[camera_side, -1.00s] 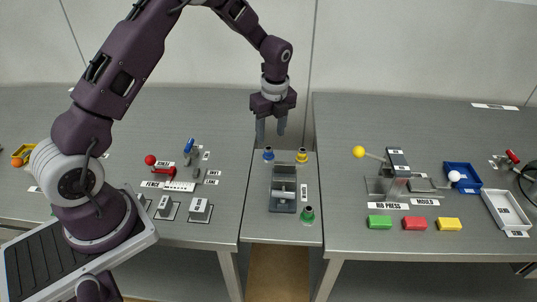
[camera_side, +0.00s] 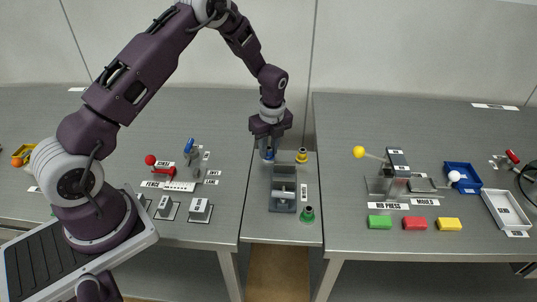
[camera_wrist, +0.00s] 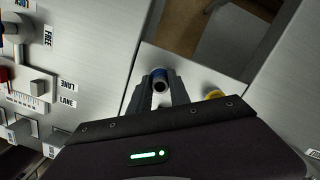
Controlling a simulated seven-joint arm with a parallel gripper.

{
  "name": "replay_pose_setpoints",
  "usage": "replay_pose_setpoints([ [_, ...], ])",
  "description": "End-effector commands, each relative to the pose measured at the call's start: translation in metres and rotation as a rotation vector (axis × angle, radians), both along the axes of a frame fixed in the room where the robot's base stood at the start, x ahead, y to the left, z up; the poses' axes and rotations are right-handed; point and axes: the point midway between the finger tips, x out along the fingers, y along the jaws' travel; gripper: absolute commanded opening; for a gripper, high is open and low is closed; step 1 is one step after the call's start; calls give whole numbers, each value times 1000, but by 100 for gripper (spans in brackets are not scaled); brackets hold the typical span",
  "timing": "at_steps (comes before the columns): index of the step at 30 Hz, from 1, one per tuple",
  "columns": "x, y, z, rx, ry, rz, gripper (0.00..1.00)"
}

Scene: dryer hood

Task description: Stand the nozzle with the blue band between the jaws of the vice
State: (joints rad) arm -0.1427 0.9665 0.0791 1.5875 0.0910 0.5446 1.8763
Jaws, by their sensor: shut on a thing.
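The nozzle with the blue band (camera_side: 268,154) stands at the back left of the narrow middle table. My gripper (camera_side: 268,152) is down over it and shut on it. In the wrist view the blue-banded nozzle (camera_wrist: 159,75) shows its dark round opening between my two fingers (camera_wrist: 159,92). The grey vice (camera_side: 283,188) stands just in front of the nozzle, and the gap between its jaws looks empty. The wrist view does not show the vice.
A yellow-banded nozzle (camera_side: 301,156) stands close to the right of my gripper. A green nozzle (camera_side: 307,215) stands at the front right of the vice. A lever press (camera_side: 396,175) is on the right table; switches (camera_side: 199,209) are on the left one.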

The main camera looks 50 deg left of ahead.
Motion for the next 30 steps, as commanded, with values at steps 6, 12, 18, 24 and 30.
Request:
replay_pose_setpoints([
  [6, 0, 0, 0, 0, 1, 0, 0],
  [12, 1, 0, 35, 1, -5, -1, 0],
  [18, 1, 0, 83, 0, -3, 0, 0],
  [24, -6, -29, 102, -1, 2, -119, 0],
  [30, -24, -85, 103, 0, 2, -364, 0],
])
